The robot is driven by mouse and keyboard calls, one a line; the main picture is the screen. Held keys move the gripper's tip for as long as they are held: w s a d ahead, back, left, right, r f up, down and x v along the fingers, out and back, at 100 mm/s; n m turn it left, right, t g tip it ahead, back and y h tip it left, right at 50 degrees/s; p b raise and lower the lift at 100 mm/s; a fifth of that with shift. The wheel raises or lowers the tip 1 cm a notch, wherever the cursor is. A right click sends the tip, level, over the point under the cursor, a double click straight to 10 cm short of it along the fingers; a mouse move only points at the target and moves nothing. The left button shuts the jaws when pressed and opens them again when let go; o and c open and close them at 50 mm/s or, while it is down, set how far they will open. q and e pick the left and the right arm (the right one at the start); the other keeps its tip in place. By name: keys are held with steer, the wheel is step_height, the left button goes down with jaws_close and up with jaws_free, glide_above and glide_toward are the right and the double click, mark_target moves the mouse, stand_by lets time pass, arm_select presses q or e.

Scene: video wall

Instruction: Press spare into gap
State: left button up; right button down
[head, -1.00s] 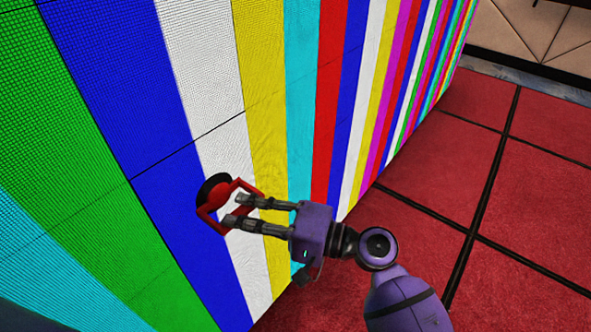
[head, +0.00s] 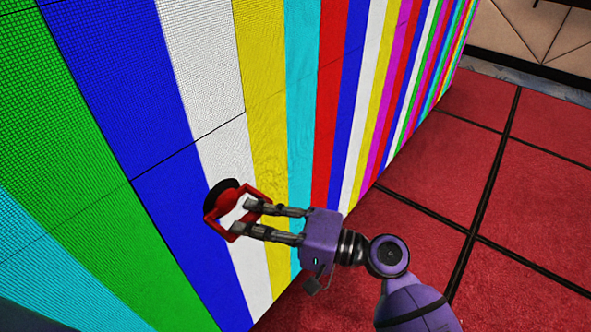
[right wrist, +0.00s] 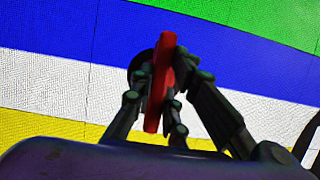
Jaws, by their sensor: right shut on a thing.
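My right gripper (head: 246,218) is shut on a red tool (head: 212,216) with a handle-like frame and a black round disc (head: 222,187) on its wall side. The tool is close to the lit video wall (head: 90,100), in front of a white stripe near its border with a blue stripe. I cannot tell whether the disc touches the wall. In the right wrist view the red tool (right wrist: 160,85) stands upright between the fingers, with the dark disc behind it. I cannot make out a separate spare tile or a gap. My left gripper is out of view.
The wall is covered in coloured vertical stripes with thin seams and recedes to the upper right. A red tiled floor (head: 450,165) with dark joints lies open at right. A beige padded panel (head: 500,35) stands at the far back.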

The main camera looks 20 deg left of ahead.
steer(key=shift+s+d, duration=0.2)
steer(key=shift+d, duration=0.45)
steer(key=shift+s+d, duration=0.25)
steer(key=shift+d, duration=0.35)
steer(key=shift+s+d, duration=0.2)
steer(key=shift+d, duration=0.45)
steer(key=c, duration=2.4)
jaws_free()
jaws_close()
